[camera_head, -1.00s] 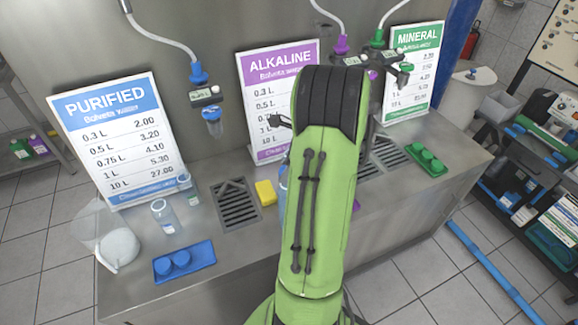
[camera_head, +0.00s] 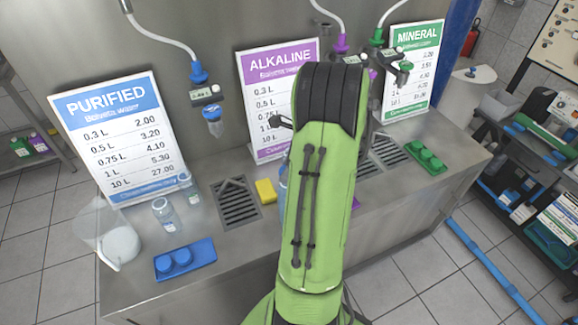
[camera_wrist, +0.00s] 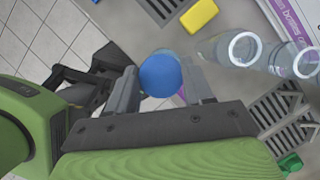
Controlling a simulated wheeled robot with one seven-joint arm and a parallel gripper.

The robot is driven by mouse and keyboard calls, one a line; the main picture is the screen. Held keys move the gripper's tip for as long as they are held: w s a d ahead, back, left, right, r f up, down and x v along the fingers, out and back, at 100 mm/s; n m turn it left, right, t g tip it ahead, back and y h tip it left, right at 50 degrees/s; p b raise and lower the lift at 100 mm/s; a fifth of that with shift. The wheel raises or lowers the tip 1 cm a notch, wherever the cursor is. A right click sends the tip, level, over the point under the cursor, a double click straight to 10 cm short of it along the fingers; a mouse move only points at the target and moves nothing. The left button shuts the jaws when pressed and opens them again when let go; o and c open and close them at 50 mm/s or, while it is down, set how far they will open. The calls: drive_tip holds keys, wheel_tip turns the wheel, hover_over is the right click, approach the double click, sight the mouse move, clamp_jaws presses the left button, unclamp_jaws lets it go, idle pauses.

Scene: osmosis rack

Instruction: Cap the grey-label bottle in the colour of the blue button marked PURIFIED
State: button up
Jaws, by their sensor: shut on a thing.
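My gripper (camera_wrist: 160,88) is shut on a blue cap (camera_wrist: 160,75), seen from above in the wrist view. Pale blue shows just past the cap, but I cannot tell whether a bottle is under it. Two clear open bottles (camera_wrist: 240,49) (camera_wrist: 304,62) stand to the right of my gripper there. My arm hides the gripper in the head view; a bluish patch (camera_head: 283,180) shows at its left edge. Two clear bottles (camera_head: 165,214) (camera_head: 188,189) stand below the PURIFIED sign (camera_head: 115,130). No label is clear enough to read as grey.
A blue tray (camera_head: 204,256) holds two blue caps at the front left, near a large clear jug (camera_head: 120,244). A yellow sponge (camera_head: 265,191) lies beside a drain grate (camera_head: 238,203). A green cap tray (camera_head: 437,167) is at the right. Taps hang above the counter.

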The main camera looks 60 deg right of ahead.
drive_tip(key=shift+f, duration=0.15)
idle(0.3)
drive_tip(key=shift+f, duration=0.4)
drive_tip(key=o, duration=0.5)
drive_tip(key=c, duration=0.5)
drive_tip(key=shift+c, duration=0.2)
drive_tip(key=shift+a+f, duration=0.1)
drive_tip(key=shift+f, duration=0.35)
drive_tip(key=shift+r, duration=0.1)
idle(0.6)
